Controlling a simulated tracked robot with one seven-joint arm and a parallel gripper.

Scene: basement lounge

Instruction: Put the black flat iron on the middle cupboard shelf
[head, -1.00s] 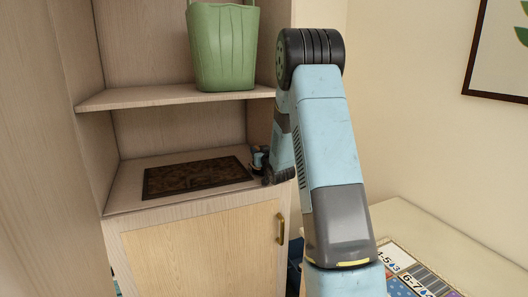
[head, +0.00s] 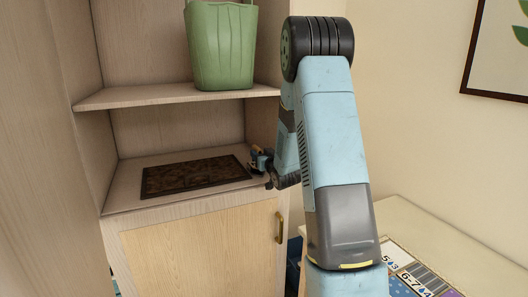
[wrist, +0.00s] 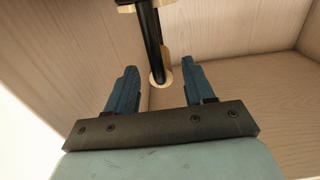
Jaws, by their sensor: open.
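The cupboard shelf above the door (head: 125,198) holds a dark brown flat mat (head: 195,177). My gripper (head: 261,157) is at the right end of this shelf, near the side wall; it also shows in the wrist view (wrist: 155,80). Its two blue fingers are apart. Between them in the wrist view is a slim black object with tan parts, seemingly the flat iron (wrist: 152,40). It runs up out of the picture. A gap shows on each side of it; whether a finger touches it, I cannot tell. In the head view only a small yellowish bit shows there.
A green basket (head: 221,45) stands on the upper shelf (head: 130,98). A wooden door (head: 200,250) with a brass handle (head: 281,227) is below. A pale table (head: 440,240) with a printed sheet (head: 415,275) is at right. The lower shelf's left end is bare.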

